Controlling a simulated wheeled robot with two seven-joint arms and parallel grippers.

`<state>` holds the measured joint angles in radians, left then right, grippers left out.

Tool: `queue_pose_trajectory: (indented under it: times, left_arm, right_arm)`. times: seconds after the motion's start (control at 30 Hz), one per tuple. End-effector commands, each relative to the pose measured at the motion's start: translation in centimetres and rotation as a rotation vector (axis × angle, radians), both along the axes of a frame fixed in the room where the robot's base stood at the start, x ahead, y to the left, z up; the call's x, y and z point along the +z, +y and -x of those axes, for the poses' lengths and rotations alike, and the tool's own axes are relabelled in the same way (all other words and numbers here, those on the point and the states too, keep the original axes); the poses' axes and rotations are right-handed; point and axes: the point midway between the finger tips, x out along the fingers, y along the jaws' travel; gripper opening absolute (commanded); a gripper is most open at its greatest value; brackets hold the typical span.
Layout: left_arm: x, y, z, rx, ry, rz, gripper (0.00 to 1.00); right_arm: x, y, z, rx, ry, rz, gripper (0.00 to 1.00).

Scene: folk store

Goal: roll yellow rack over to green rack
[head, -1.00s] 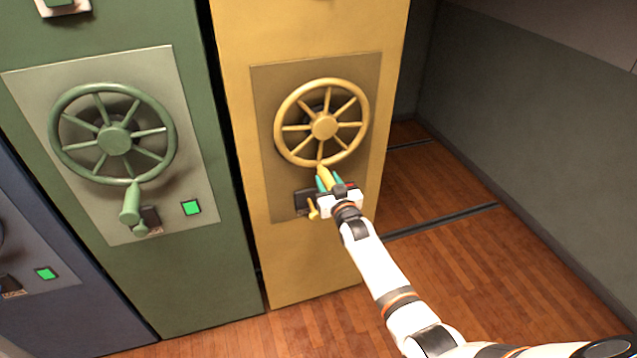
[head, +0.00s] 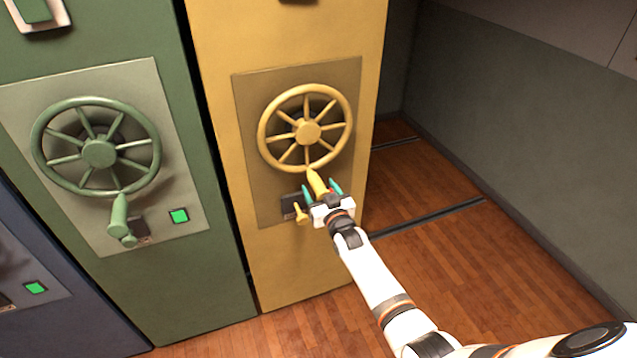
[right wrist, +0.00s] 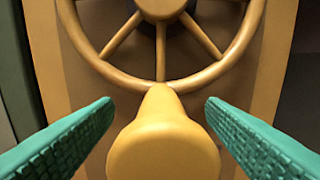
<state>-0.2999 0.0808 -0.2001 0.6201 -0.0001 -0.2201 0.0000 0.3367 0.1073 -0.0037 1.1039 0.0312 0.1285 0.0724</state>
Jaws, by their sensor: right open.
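The yellow rack (head: 285,45) stands upright to the right of the green rack (head: 195,285), with a narrow dark gap between them. The yellow wheel (head: 307,132) on its front has a knob handle (head: 317,182) at the bottom of the rim. My right gripper (head: 321,188) is open at this handle, one teal finger on each side. In the right wrist view the handle (right wrist: 163,145) sits between the spread fingers (right wrist: 159,102), with clear space on both sides. My left gripper is not in view.
The green rack has its own wheel (head: 98,152) and a lit green indicator (head: 179,216). A dark blue rack (head: 50,285) stands at far left. Bare wooden floor (head: 450,265) with dark floor rails (head: 430,218) lies right of the yellow rack, up to a grey wall (head: 540,130).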

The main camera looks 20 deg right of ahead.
Motion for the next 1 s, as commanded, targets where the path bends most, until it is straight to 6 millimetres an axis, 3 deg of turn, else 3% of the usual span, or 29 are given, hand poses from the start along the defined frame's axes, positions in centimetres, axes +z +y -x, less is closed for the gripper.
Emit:
queue_pose_trajectory:
  times: [0.33, 1.0]
  left_arm:
    - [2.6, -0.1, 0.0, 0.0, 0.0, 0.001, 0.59]
    - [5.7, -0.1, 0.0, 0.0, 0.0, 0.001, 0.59]
  right_arm:
    - [0.3, 0.1, 2.9, 0.0, 0.001, 0.0, 0.65]
    - [0.1, 0.3, 7.7, 0.0, 0.001, 0.0, 0.65]
